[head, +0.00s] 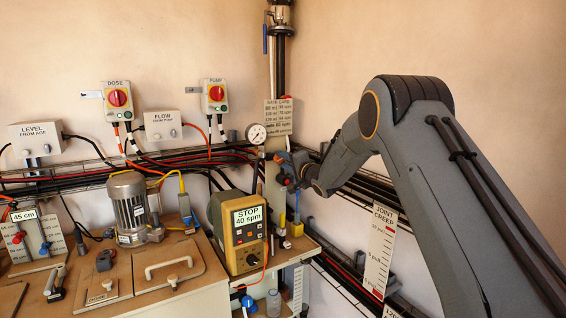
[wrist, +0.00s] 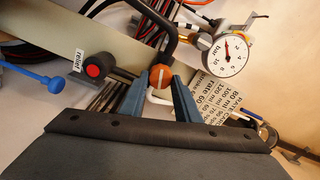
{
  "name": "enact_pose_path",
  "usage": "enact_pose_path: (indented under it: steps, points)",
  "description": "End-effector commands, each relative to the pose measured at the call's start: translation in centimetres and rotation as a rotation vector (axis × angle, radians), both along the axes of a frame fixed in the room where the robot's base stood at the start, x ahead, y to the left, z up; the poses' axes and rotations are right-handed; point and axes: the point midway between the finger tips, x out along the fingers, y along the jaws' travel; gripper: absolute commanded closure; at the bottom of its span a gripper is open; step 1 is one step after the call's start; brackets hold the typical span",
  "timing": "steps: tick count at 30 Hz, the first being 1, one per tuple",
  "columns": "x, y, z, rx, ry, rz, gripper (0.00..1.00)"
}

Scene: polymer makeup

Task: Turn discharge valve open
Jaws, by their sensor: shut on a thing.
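My gripper (head: 290,168) is at the pipework right of the pressure gauge in the head view. In the wrist view its two blue-grey fingers (wrist: 159,90) stand on either side of a round orange-brown valve part (wrist: 161,77) with a thin white bar, and are shut on it. A black curved pipe (wrist: 181,38) runs beside this part. No discharge label is readable, and the fingers hide part of the valve. In the head view the held part is too small to make out.
Close by are the pressure gauge (wrist: 228,50), needle low, the rate card (wrist: 225,98), a red-black relief knob (wrist: 95,67) and a blue lever (wrist: 38,78). The yellow pump (head: 240,232) reads STOP 40 spm. A joint creep scale (head: 382,252) hangs near my arm.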

Motion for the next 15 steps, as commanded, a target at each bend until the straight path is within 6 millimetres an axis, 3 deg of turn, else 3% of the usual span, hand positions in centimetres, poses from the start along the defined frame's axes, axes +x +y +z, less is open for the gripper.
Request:
enact_pose_path:
  steps: [15]
  points:
    - [-0.09, -0.01, -0.50, 0.232, 0.164, 0.000, 0.93]
